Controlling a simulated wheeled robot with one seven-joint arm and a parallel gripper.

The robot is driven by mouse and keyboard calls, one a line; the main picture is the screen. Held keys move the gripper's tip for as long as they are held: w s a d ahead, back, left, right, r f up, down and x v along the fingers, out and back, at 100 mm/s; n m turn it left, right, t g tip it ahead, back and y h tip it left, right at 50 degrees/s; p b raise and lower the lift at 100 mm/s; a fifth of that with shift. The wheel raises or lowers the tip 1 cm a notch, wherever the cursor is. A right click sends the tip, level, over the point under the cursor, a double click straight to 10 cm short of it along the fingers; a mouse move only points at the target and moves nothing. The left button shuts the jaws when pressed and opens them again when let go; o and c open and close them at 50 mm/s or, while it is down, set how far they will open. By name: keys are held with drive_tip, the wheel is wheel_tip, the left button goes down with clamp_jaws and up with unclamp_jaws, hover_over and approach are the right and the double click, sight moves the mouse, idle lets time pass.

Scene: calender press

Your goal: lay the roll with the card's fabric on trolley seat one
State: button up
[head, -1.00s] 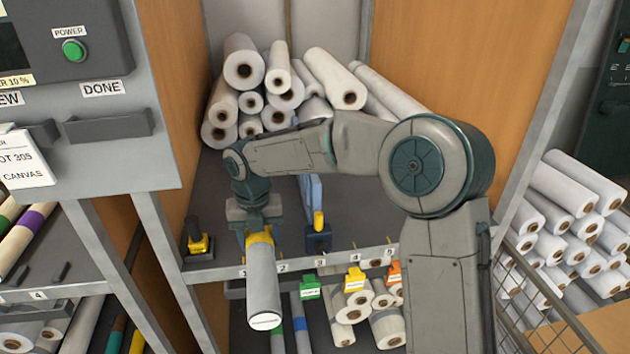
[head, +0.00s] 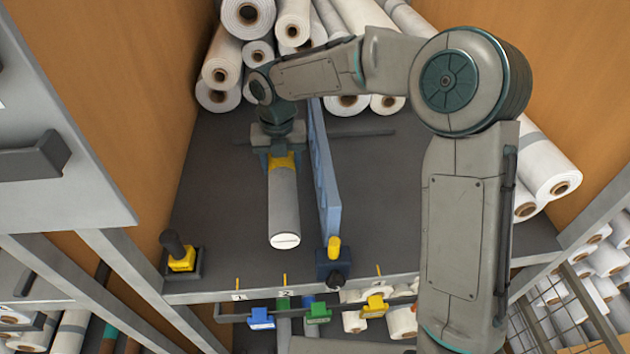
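My gripper (head: 282,160), with yellow at its fingers, is shut on a grey roll (head: 284,208) whose pale round end faces me. The roll points toward the front edge and appears over the dark deck (head: 230,190); I cannot tell whether it touches. Labels 1 (head: 239,296) and 2 (head: 285,294) with yellow marks sit on the front rail, and the roll's end is behind label 2. A blue upright plate (head: 322,170) stands just right of the roll. The card is out of view.
A black and yellow block (head: 182,258) stands at the deck's front left, and a blue and yellow one (head: 334,262) at the plate's front end. White rolls (head: 247,15) are stacked at the back. Coloured tags (head: 318,313) hang below the rail.

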wheel_tip(320, 180, down, 9)
drive_tip(key=shift+s+r+p, duration=0.1)
drive_tip(key=shift+r+p, duration=0.1)
drive_tip(key=shift+p, duration=0.25)
drive_tip(key=shift+f, duration=0.2)
drive_tip(key=o, duration=1.1)
drive_tip(key=shift+o, duration=0.8)
drive_tip(key=shift+r, duration=0.15)
